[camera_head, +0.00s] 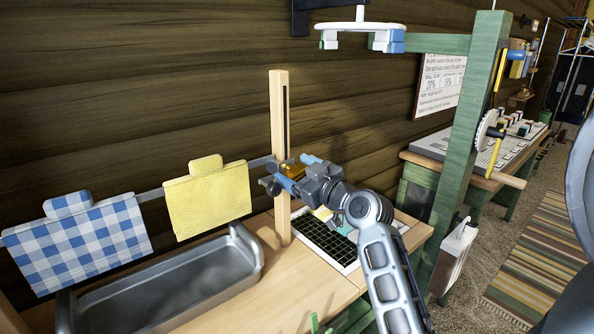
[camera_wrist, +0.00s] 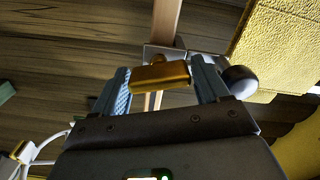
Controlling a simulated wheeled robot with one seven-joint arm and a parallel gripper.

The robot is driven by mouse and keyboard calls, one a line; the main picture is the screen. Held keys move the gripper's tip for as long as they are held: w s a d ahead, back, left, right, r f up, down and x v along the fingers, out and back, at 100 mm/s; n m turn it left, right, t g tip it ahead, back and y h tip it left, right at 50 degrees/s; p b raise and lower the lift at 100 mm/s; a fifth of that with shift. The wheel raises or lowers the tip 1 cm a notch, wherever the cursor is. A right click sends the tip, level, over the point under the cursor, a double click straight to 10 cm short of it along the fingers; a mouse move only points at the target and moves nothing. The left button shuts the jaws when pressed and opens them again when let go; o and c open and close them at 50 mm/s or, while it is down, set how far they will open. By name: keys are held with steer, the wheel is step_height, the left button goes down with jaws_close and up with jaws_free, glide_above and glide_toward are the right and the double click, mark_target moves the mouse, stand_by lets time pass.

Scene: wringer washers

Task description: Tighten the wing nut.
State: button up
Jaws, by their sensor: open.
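The brass-coloured wing nut (camera_wrist: 160,77) lies between the two fingers of my gripper (camera_wrist: 163,72) in the wrist view. The fingers are open, one on either side of it, with small gaps; I cannot tell if either touches. In the head view the wing nut (camera_head: 291,168) is a small gold piece at the front of a slotted wooden post (camera_head: 279,130), partly hidden by my gripper (camera_head: 293,172). The wing nut sits at a metal bracket (camera_head: 262,161) where a horizontal rail meets the post. A dark round knob (camera_wrist: 238,80) is just right of the right finger.
A yellow cloth (camera_head: 208,200) and a blue checked cloth (camera_head: 78,245) hang from the rail at left. A grey metal trough (camera_head: 258,255) stands below them. A black grid tray (camera_head: 325,240) lies on the bench right of the post. A green post (camera_head: 470,130) stands farther right.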

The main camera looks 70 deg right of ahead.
mark_target(301, 174)
steer(key=shift+c, duration=0.4)
steer(key=c, duration=0.6)
steer(key=shift+m, duration=1.5)
steer(key=o, duration=0.7)
steer(key=shift+s, duration=0.1)
steer(key=b+v, duration=0.1)
steer(key=v, duration=0.5)
steer(key=shift+s+a+f, duration=0.1)
steer(key=shift+s+f, duration=0.05)
steer(key=shift+s, duration=0.1)
steer(key=shift+s+a+b, duration=0.3)
steer(key=shift+s, duration=0.2)
